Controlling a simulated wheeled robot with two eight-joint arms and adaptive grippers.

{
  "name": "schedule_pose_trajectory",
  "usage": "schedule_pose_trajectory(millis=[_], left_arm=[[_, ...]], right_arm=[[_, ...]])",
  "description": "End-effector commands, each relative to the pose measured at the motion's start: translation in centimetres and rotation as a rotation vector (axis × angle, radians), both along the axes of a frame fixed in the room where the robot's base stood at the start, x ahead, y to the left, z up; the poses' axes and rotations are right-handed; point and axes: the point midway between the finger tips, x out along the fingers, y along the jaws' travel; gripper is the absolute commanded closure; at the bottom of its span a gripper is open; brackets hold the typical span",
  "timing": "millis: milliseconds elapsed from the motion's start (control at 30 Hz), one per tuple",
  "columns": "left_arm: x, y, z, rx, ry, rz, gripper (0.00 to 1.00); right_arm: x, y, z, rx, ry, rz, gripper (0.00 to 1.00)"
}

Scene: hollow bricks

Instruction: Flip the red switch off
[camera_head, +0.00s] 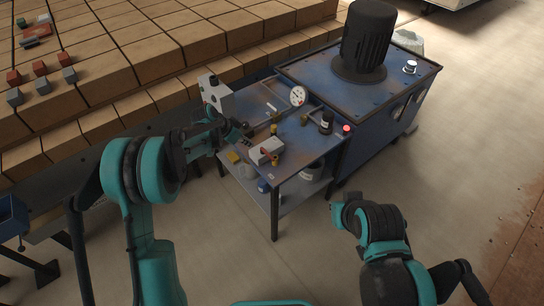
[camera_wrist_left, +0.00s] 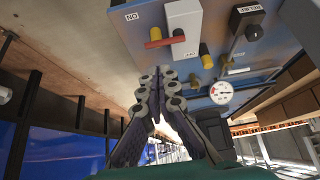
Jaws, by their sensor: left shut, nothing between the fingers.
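The red switch is a red lever (camera_wrist_left: 165,42) on a white box (camera_wrist_left: 184,20) in the left wrist view. The lever lies sideways across the box's face, its long end pointing left. A label plate (camera_wrist_left: 131,16) reading like an upside-down "ON" is at the upper left, and a smaller, unclear plate (camera_wrist_left: 190,54) is at the lower right. In the head view the white switch box (camera_head: 265,151) sits on the blue bench. My left gripper (camera_head: 240,131) is just behind it, shut and empty; its fingers (camera_wrist_left: 172,80) are apart from the lever.
A box with a black knob (camera_head: 211,88) stands behind my left gripper. Yellow posts stand near the switch.

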Motion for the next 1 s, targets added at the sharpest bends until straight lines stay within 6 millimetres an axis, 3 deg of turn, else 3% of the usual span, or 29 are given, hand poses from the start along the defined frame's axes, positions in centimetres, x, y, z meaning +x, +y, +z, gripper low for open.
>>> schedule_pose_trajectory(millis=[533, 1000], left_arm=[[0.5, -0.5, -1.1, -0.001, -0.002, -0.011, 1.00], [3.4, -4.6, -8.9, -0.001, -0.002, -0.012, 1.00]], right_arm=[[0.0, 0.0, -0.3, 0.000, 0.000, 0.000, 1.00], [0.0, 0.0, -3.5, 0.000, 0.000, 0.000, 1.00]])
